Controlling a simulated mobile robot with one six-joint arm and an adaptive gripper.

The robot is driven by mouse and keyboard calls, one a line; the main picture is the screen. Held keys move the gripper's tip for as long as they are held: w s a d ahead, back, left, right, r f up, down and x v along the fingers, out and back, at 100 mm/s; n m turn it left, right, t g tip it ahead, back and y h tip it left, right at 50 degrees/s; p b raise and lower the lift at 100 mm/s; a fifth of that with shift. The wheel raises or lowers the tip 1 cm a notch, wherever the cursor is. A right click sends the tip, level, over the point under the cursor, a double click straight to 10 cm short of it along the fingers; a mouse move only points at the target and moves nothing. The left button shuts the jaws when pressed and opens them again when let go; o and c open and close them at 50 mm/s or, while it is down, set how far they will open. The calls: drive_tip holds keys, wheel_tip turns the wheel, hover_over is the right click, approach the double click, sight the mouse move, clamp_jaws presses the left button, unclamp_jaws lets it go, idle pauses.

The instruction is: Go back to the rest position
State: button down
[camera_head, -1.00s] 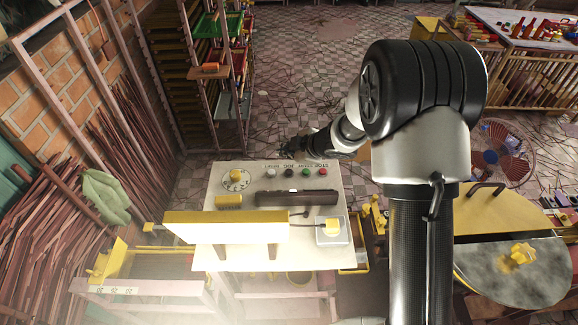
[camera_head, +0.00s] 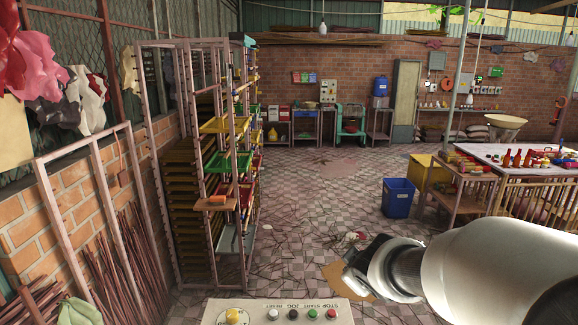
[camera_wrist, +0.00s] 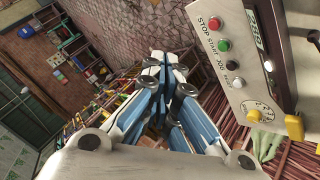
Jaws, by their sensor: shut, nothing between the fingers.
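My gripper (camera_wrist: 160,85) is in the wrist view, its blue and white fingers closed together with nothing between them. In the head view my arm reaches in from the lower right and its dark end (camera_head: 362,262) hangs in the air, right of and above the control panel. The panel (camera_head: 215,312) shows at the bottom of the head view, with red, green, black and white buttons labelled STOP, START, JOG and RESET. It also shows in the wrist view (camera_wrist: 228,85), right of the gripper and apart from it. Most of the panel is out of the head view.
A tall rack with coloured trays (camera_head: 200,190) stands at the left. A blue bin (camera_head: 397,197) and a yellow box (camera_head: 428,172) stand at the right, near a crowded table (camera_head: 520,152). The tiled floor (camera_head: 310,200) between them is mostly open.

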drive_tip(key=s+d+m+g+h+b, duration=0.1)
drive_tip(key=s+d+m+h+b, duration=0.2)
drive_tip(key=s, duration=0.7)
drive_tip(key=s+a+f+m+g+y+b, duration=0.1)
drive_tip(key=s+a+f+m+y+b, duration=0.1)
drive_tip(key=s, duration=0.8)
drive_tip(key=s+a+f+m+g+y+b, duration=0.1)
drive_tip(key=s+a+f+m+g+b, duration=0.1)
drive_tip(key=s, duration=0.9)
wheel_tip(320, 180, down, 2)
drive_tip(key=shift+f+m+g+y, duration=0.15)
drive_tip(key=shift+m+g+y, duration=0.2)
drive_tip(key=shift+m, duration=0.45)
